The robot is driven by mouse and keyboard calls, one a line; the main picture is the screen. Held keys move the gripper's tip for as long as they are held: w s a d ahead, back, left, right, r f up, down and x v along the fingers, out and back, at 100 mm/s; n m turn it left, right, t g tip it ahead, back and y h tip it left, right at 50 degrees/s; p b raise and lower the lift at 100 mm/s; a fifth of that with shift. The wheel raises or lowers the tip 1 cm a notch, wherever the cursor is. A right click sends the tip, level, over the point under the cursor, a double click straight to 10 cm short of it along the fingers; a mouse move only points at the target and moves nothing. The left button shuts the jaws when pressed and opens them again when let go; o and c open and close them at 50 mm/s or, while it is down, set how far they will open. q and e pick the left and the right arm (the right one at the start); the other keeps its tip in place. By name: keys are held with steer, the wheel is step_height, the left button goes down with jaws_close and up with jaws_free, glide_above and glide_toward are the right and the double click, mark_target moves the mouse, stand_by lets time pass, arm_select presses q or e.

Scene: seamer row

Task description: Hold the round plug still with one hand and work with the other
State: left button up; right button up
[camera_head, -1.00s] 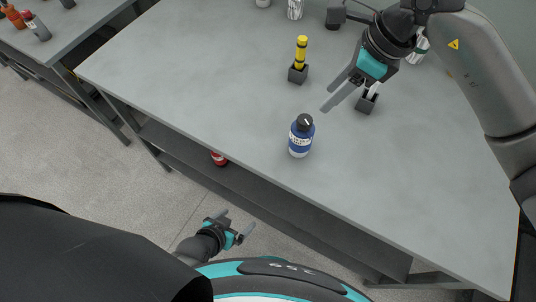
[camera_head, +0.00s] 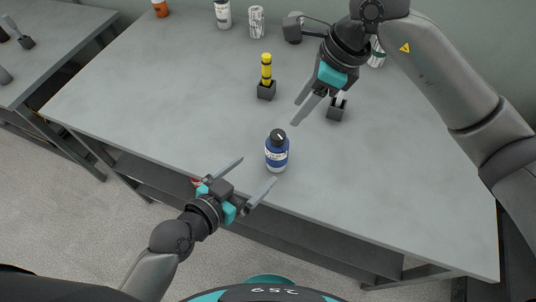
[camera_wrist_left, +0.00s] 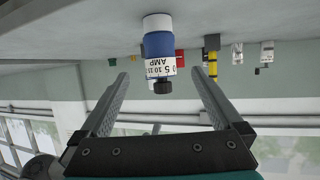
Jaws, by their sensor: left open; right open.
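The round plug (camera_head: 276,153) looks like a short blue cylinder with a white band and a black knob on top. It stands upright near the front edge of the table. In the left wrist view the plug (camera_wrist_left: 159,45) appears upside down, lettered "5 10 15 AMP", beyond and between the fingertips, apparently not touched. My left gripper (camera_head: 259,170) is open and empty at the table's front edge, just short of the plug. My right gripper (camera_head: 296,112) is open and empty above the table, behind and right of the plug.
A yellow stick (camera_head: 266,66) stands in a dark block (camera_head: 267,92) behind the plug. Another dark block (camera_head: 336,113) stands below my right gripper. A white bottle (camera_head: 222,14) and a can (camera_head: 257,22) stand at the back. The grey table (camera_head: 170,100) is clear at left.

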mark_target(283, 147)
arm_select(q)
steer(key=x, duration=1.3)
steer(key=shift+w+d+f, duration=0.2)
steer(key=shift+w+f, duration=0.05)
